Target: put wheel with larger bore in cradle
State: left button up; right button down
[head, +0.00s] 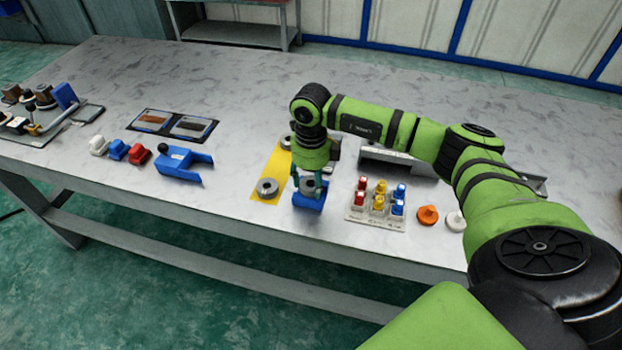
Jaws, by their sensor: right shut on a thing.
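My right gripper (310,182) points down and is shut on a grey wheel (308,186). The wheel is at the blue cradle (308,204), between the fingers; I cannot tell if it rests in the cradle or is just above it. Another grey wheel with a visible bore (267,187) lies on the yellow mat (267,167) to the left. A further grey round part (286,142) shows at the mat's far end, partly hidden by my arm. The bore of the held wheel is hidden. My left gripper is not in view.
A white tray (376,219) of coloured blocks stands right of the cradle, with an orange knob (427,215) and a white knob (455,221) beyond. A blue forked part (181,164) lies left. The table's front edge is close to the cradle.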

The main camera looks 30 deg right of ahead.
jog(key=shift+f, duration=0.15)
jog(key=shift+c, duration=1.9)
grip_release()
notch_tip(320, 180, up, 7)
jog(key=p, duration=0.4)
jog(key=shift+p, duration=0.35)
